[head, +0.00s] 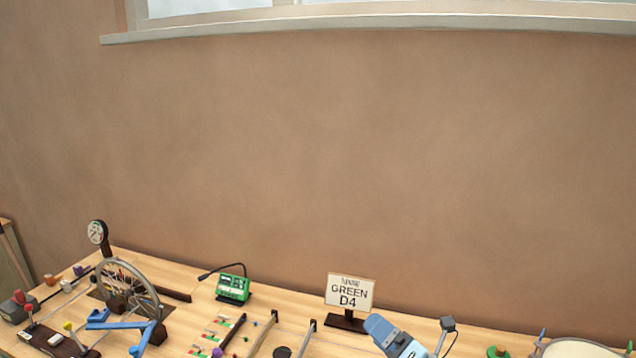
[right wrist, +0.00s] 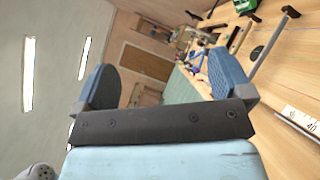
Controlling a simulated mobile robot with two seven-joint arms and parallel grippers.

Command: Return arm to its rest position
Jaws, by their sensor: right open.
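My right gripper (head: 392,336) shows at the bottom edge of the head view, as a light blue body with a blue pad, over the front of the bench. In the right wrist view my right gripper (right wrist: 163,82) has its two blue fingers wide apart with nothing between them. The wrist view is tilted, with the bench on its right side and open room beyond the fingers. The rest of my right arm is cut off below the head view. My left gripper is not in view.
A round drum (head: 580,348) is at the right.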

